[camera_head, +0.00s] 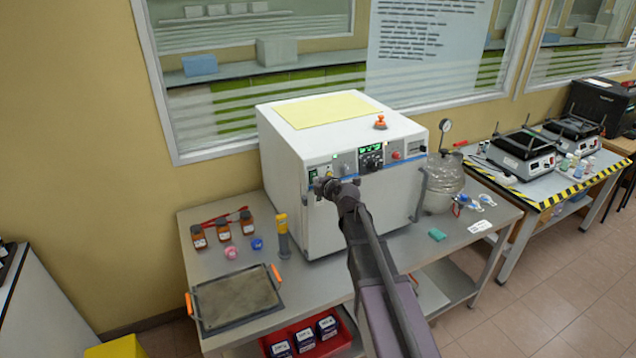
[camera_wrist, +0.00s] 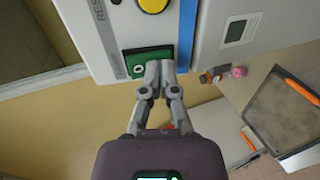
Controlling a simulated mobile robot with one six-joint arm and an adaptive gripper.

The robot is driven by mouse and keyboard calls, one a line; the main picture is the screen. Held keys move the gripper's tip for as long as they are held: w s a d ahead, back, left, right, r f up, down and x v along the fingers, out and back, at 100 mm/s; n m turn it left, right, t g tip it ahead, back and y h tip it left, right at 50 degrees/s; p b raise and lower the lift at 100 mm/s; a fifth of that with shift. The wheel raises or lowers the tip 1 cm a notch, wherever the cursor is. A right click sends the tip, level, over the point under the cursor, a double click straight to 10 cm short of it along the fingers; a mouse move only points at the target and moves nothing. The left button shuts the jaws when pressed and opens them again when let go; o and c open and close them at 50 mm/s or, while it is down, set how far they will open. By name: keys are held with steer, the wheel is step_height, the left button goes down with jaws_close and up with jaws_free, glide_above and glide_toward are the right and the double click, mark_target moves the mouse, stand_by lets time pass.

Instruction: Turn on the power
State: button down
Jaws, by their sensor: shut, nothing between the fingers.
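A white box-shaped machine (camera_head: 290,200) with a control panel stands on a grey metal table. A green power switch (camera_head: 313,173) is at the left end of its panel. In the wrist view the green switch (camera_wrist: 138,64) sits in a dark frame beside a blue stripe. My gripper (camera_head: 319,187) is shut and empty in front of the panel's left end. In the wrist view my gripper's fingertips (camera_wrist: 160,70) are together at the switch's edge and cover part of it. I cannot tell whether they touch it.
A yellow button (camera_wrist: 152,4) and a small display (camera_wrist: 236,31) are near the switch. A tray (camera_head: 236,298), brown bottles (camera_head: 223,230) and a yellow-topped tool (camera_head: 282,232) stand left on the table. A silver vessel (camera_head: 443,180) with a gauge stands right of the machine.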

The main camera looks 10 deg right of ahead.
steer(key=shift+r+p, duration=0.35)
steer(key=shift+r, duration=0.1)
stand_by(0.3)
steer(key=s+f+p+v, duration=0.1)
steer(key=f+v, duration=0.2)
steer(key=v, duration=1)
steer(key=shift+s+d, duration=0.25)
steer(key=shift+d, duration=0.1)
